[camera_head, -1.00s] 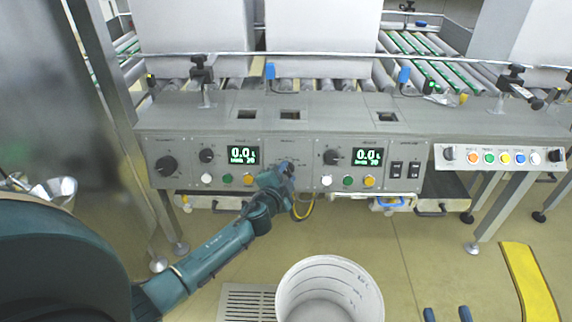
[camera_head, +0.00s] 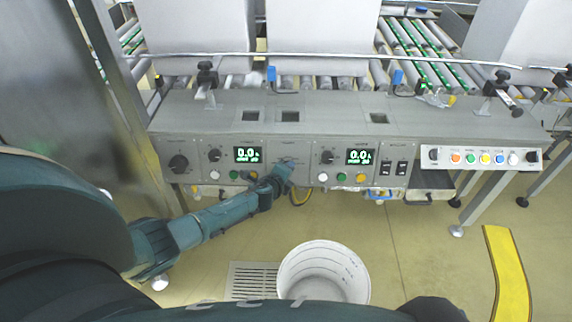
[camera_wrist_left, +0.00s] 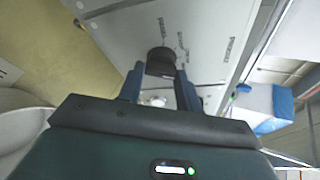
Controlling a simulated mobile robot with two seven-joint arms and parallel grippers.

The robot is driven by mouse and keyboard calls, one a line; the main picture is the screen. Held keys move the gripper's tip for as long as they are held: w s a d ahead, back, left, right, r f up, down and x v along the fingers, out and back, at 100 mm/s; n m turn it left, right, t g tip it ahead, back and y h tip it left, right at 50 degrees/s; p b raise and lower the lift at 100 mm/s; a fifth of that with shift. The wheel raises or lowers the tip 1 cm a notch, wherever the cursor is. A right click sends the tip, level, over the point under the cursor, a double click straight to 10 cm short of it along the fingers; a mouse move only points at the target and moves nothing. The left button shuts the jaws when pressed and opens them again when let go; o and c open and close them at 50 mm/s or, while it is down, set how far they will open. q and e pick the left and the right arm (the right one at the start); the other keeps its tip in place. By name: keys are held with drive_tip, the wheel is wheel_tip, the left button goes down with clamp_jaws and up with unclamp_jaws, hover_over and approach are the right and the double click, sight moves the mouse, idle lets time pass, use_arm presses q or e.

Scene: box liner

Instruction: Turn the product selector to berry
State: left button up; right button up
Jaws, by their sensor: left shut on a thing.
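The product selector, a black rotary knob (camera_wrist_left: 160,62) with small printed labels around it, sits on a light grey panel in the left wrist view. The labels are too small to read, and I cannot tell which one the knob points at. The two blue fingers of my left gripper (camera_wrist_left: 160,88) are closed on its sides. In the head view my left gripper (camera_head: 284,168) is at the middle panel of the grey machine and hides the knob. My right gripper is not in view.
Panels with other knobs (camera_head: 178,163), green displays (camera_head: 247,154) and coloured buttons flank the middle panel. A button box (camera_head: 478,158) stands at the right. A white bin (camera_head: 322,272) stands on the floor in front, and a yellow strip (camera_head: 508,270) lies at the right.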

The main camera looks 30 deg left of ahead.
use_arm(q)
drive_tip(key=shift+w+r+m+g+p, duration=0.15)
drive_tip(key=shift+m+g+p, duration=0.15)
drive_tip(key=shift+m+p, duration=0.45)
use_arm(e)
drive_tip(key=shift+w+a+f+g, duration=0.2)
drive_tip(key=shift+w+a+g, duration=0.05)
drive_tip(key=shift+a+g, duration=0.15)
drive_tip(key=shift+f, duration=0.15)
use_arm(q)
drive_tip(key=o, duration=1)
drive_tip(key=p+v, duration=0.3)
drive_tip(key=v, duration=0.3)
drive_tip(key=p+v, duration=0.3)
drive_tip(key=v, duration=0.4)
drive_tip(key=shift+d, duration=0.25)
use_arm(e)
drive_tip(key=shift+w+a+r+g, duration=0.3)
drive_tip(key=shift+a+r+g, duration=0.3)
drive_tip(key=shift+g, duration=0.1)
